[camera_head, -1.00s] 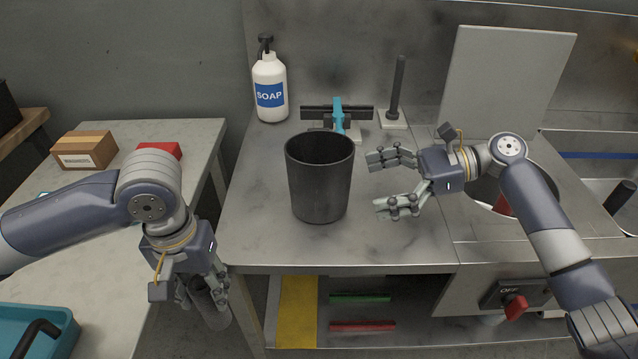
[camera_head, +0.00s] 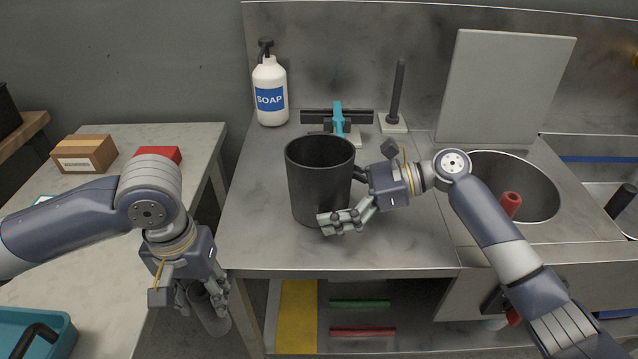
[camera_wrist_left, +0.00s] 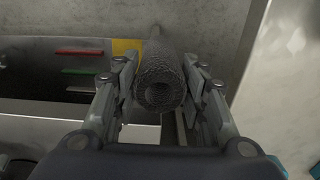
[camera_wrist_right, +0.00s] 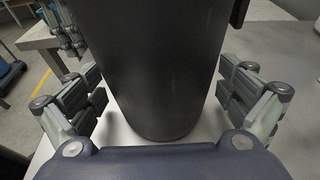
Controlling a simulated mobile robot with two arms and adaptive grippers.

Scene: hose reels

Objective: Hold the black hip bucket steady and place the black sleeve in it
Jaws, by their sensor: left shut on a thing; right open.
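The black bucket (camera_head: 319,180) stands upright on the metal counter and looks empty from what shows of its inside. My right gripper (camera_head: 340,200) is open, with its fingers on either side of the bucket near its right side. In the right wrist view the bucket (camera_wrist_right: 155,70) fills the space between the spread fingers (camera_wrist_right: 165,105), with gaps showing on both sides. My left gripper (camera_head: 205,297) is shut on the black sleeve (camera_head: 212,318), below and left of the counter's front left corner. In the left wrist view the textured, hollow sleeve (camera_wrist_left: 160,85) sits between the fingers (camera_wrist_left: 160,95).
A soap bottle (camera_head: 270,92) and a blue-handled tool (camera_head: 338,118) stand behind the bucket. A black upright rod (camera_head: 397,88) is at the back. A round sink basin (camera_head: 520,180) with a red roll (camera_head: 511,203) is right.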

